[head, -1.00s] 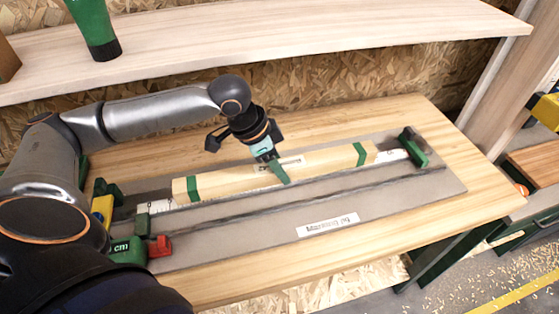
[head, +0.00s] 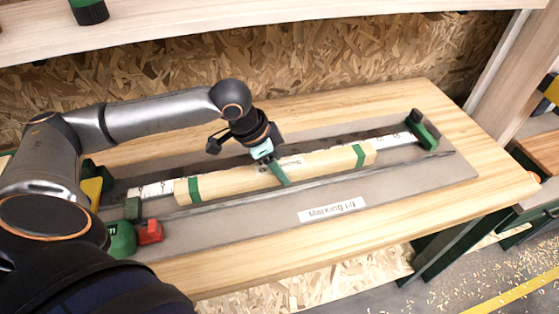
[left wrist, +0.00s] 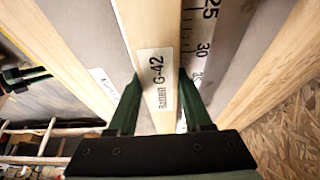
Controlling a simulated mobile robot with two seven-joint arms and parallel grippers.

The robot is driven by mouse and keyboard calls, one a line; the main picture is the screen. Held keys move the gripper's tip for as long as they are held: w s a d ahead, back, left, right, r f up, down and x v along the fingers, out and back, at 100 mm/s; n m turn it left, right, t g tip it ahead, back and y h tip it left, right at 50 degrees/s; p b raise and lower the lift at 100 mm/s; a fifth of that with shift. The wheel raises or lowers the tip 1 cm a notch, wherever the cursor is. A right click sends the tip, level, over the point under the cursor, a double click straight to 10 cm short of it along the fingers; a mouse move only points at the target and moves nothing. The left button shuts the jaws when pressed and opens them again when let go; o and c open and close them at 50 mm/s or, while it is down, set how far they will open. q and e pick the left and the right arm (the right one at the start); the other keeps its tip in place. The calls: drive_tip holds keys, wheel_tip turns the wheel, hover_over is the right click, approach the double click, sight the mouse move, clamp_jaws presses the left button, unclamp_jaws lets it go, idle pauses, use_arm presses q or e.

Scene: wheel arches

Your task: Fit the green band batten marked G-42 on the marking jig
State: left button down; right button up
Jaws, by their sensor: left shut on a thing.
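The batten (head: 225,180) is a pale wooden bar with green bands near both ends. Its label reads G-42 in the left wrist view (left wrist: 156,85). My left gripper (head: 276,172) is shut on it near mid-length, with one green finger on each side. The batten lies lengthwise over the marking jig (head: 333,208), a grey plate with a white scale (head: 396,141) and a green end stop (head: 421,130) at the right. The batten stands short of that stop. Whether its underside touches the plate I cannot tell. My right gripper is not in view.
A red clamp piece (head: 149,231) and a round green piece (head: 121,239) sit at the jig's left end. The wooden bench (head: 497,180) is clear at the front and right. A shelf (head: 200,22) with a green item (head: 89,10) hangs behind.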

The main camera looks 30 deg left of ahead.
use_arm(q)
drive_tip(key=shift+f, duration=0.15)
drive_tip(key=shift+c, duration=1.2)
unclamp_jaws()
drive_tip(key=shift+f, duration=0.1)
drive_tip(key=p+v, duration=0.1)
drive_tip(key=v, duration=1.1)
drive_tip(key=shift+r, duration=0.3)
drive_tip(key=shift+s, duration=0.1)
